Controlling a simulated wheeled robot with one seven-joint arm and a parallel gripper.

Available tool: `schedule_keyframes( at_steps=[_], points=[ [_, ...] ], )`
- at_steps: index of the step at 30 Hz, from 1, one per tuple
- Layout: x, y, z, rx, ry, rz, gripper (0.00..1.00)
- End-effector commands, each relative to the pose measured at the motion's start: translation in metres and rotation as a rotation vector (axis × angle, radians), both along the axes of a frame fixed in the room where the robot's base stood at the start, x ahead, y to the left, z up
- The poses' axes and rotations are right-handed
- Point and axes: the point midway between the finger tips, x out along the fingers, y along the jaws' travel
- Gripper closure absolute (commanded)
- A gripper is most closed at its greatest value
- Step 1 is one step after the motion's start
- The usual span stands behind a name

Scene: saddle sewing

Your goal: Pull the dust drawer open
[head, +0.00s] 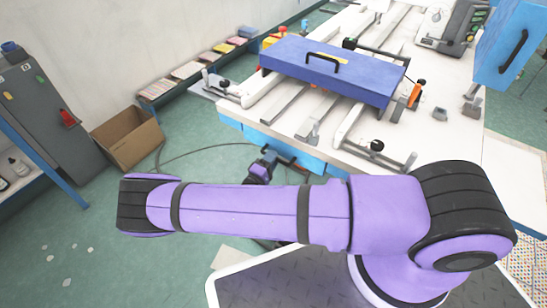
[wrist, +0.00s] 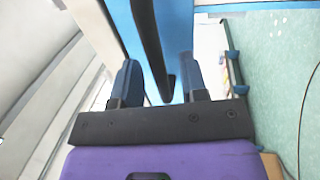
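The dust drawer appears to be the blue front (head: 256,138) under the near edge of the white machine table; its outline is partly hidden by my arm. It shows as a blue panel (wrist: 181,25) in the wrist view. A dark bar handle (wrist: 147,38) stands off this panel. My gripper (wrist: 160,62) is open, with one dark finger on each side of the handle and visible gaps to both. In the head view my gripper (head: 267,158) is small and dark, close against the blue front. Whether the drawer is fully shut cannot be told.
The white table (head: 300,120) carries rails, clamps and a blue cover (head: 335,75) with a black handle. A cardboard box (head: 127,138) stands on the floor at left, beside a grey cabinet (head: 38,110). A cable (head: 200,152) crosses the green floor. Open floor lies at lower left.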

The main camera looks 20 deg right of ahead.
Motion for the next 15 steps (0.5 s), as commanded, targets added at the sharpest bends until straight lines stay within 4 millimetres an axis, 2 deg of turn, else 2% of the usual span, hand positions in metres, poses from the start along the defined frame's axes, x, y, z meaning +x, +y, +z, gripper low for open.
schedule_keyframes(
  at_steps=[4,13,14,15],
  points=[
    [0.0052,-0.0077,0.0020,-0.001,-0.001,-0.001,0.60],
    [0.0064,-0.0091,0.0022,0.000,0.001,-0.001,0.60],
    [0.0063,-0.0090,0.0022,0.000,0.001,-0.001,0.65],
    [0.0064,-0.0089,0.0023,0.000,0.000,-0.001,0.74]
  ],
)
